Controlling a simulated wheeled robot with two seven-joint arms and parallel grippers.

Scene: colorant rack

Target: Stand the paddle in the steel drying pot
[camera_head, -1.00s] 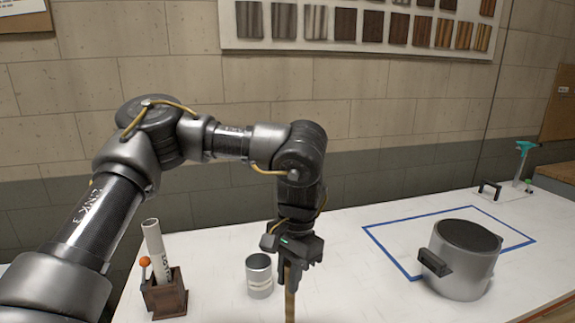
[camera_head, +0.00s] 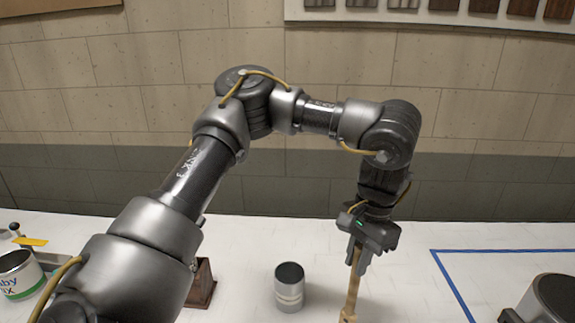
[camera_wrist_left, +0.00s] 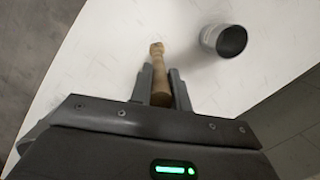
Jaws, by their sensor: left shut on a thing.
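My left gripper (camera_head: 362,262) is shut on a wooden paddle (camera_head: 352,292), which hangs down from the fingers with a slight tilt. In the left wrist view the paddle (camera_wrist_left: 158,75) sits between the two fingers (camera_wrist_left: 161,85), with its far end over the white table. The small steel pot (camera_head: 289,287), which I take to be the drying pot, stands upright on the table to the left of the paddle, apart from it. In the left wrist view the pot (camera_wrist_left: 222,40) is right of the paddle, and its dark opening shows. My right gripper is out of view.
A brown wooden holder (camera_head: 203,284) is partly behind my left arm. A labelled can (camera_head: 20,276) stands at far left.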

